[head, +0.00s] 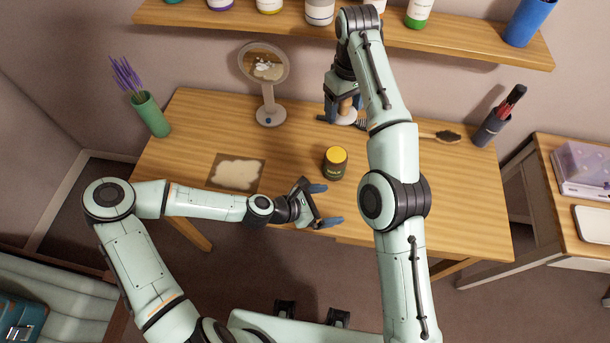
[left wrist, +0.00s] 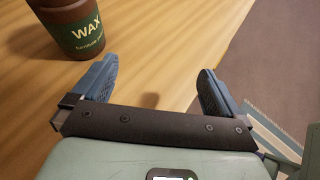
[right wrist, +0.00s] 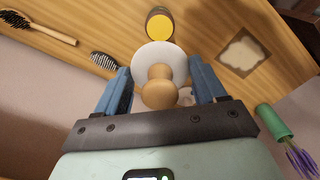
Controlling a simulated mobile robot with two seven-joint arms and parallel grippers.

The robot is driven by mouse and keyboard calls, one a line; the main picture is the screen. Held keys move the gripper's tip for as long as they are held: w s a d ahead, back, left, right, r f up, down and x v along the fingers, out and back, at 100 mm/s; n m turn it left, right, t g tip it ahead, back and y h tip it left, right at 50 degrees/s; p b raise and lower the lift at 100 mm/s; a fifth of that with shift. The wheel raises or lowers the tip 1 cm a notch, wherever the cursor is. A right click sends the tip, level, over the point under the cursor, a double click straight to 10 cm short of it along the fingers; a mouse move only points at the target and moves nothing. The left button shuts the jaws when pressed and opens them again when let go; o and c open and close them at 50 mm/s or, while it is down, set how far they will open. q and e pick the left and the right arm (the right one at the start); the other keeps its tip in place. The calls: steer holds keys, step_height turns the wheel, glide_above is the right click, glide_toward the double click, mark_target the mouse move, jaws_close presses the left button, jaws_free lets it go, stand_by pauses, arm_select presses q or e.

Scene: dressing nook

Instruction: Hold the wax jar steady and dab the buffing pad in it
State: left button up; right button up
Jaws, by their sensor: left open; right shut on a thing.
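The wax jar (head: 335,165), dark with a yellow top, stands upright on the wooden table near its middle. It also shows in the left wrist view (left wrist: 88,32), labelled WAX, and in the right wrist view (right wrist: 159,27). My left gripper (head: 323,206) is open and empty, low over the table's front edge, apart from the jar on its near side. My right gripper (right wrist: 160,88) is shut on the round wooden knob of the buffing pad (right wrist: 160,55), a white disc. In the head view the pad (head: 346,121) is behind the jar, partly hidden by the gripper.
A round mirror (head: 268,95) and a green vase of lavender (head: 150,114) stand left. A framed cream patch (head: 236,173) lies left of the jar. A brush (head: 440,137) and a dark cup (head: 491,130) are right. A shelf (head: 440,42) with bottles hangs above.

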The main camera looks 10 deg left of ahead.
mark_target(334, 165)
arm_select(q)
steer(key=w+a+t, duration=0.1)
steer(key=w+a, duration=0.1)
steer(key=w+a+n+t, duration=0.1)
steer(key=w+a, duration=0.1)
steer(key=w+a+r+n+t+y, duration=0.1)
steer(key=w+a, duration=0.1)
steer(key=shift+w+a, duration=0.3)
steer(key=shift+w, duration=0.1)
steer(key=shift+w+n+t, duration=0.25)
steer(key=shift+n+t, duration=0.05)
steer(key=shift+t, duration=0.1)
steer(key=x, duration=1.1)
steer(key=shift+w+d+f, duration=0.1)
steer(key=shift+d+f, duration=0.05)
steer(key=shift+f, duration=0.1)
steer(key=c, duration=1.2)
steer(key=shift+o, duration=0.2)
